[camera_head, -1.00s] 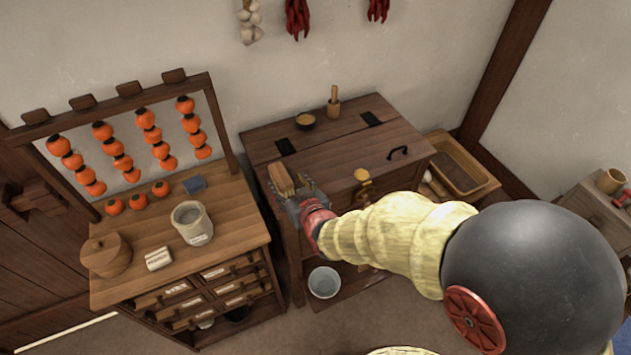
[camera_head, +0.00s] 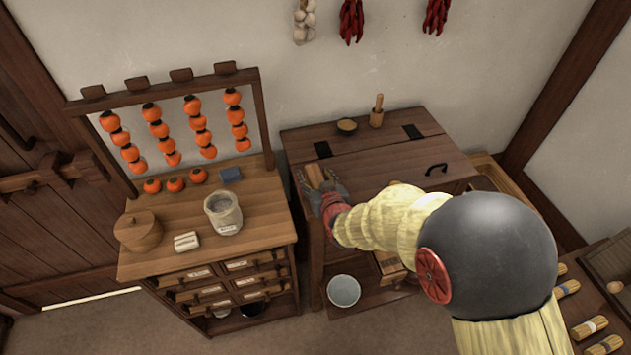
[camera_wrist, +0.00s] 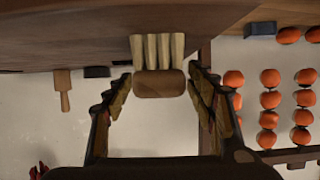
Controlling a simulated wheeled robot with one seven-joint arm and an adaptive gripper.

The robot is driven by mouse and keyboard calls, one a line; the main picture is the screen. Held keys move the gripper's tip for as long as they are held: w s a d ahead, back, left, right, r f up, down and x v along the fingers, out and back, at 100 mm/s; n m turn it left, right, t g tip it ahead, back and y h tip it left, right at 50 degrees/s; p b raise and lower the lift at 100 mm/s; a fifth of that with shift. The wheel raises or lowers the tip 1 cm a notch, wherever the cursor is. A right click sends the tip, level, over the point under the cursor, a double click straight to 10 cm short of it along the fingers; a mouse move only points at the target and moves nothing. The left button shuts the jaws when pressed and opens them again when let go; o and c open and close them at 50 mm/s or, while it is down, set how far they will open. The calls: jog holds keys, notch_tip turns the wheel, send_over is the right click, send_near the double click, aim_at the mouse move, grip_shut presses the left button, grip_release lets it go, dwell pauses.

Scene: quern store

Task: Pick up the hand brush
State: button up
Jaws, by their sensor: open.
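The hand brush, with a brown wooden block (camera_wrist: 160,84) and pale bristle tufts (camera_wrist: 158,48), sits at the left end of the brown slope-topped chest (camera_head: 385,160). In the head view the brush (camera_head: 314,174) is partly hidden by my gripper (camera_head: 321,187). In the wrist view my gripper (camera_wrist: 160,77) is open, with one finger on each side of the brush. Gaps show between the block and both fingers, so they look apart from it.
On the chest are a bowl (camera_head: 347,127), a wooden pestle (camera_head: 377,111) and a black handle (camera_head: 436,169). Left stands a drawer cabinet (camera_head: 262,202) with a jar (camera_head: 223,213) and a rack of orange fruit (camera_head: 197,121).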

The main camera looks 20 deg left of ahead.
jog(key=shift+c, duration=0.3)
grip_shut()
dwell(0.5)
jog(key=shift+r, duration=0.15)
